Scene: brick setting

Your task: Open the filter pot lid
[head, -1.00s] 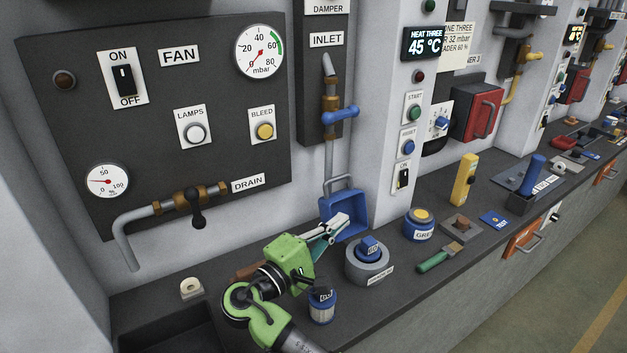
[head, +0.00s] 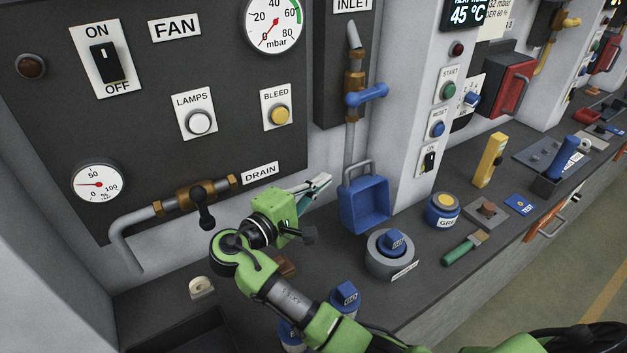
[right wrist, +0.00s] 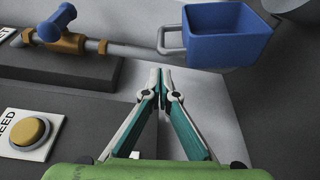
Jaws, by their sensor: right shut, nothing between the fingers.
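A round grey pot (head: 378,262) with a blue square knob (head: 394,240) on top stands on the dark bench, right of centre in the head view. It looks like the filter pot, but its label is too small to read. Its blue-knobbed top appears in place. My right gripper (head: 325,181) is shut and empty, up and to the left of the pot, clear of it. In the right wrist view the fingertips (right wrist: 165,72) meet, and the pot does not show there. My left gripper is not in view.
A blue scoop-like box (head: 366,204) with a grey handle stands by the wall close to my right gripper; it also shows in the right wrist view (right wrist: 226,35). A blue-topped canister (head: 345,295) is partly behind my arm. A green-handled brush (head: 462,248) lies right of the pot.

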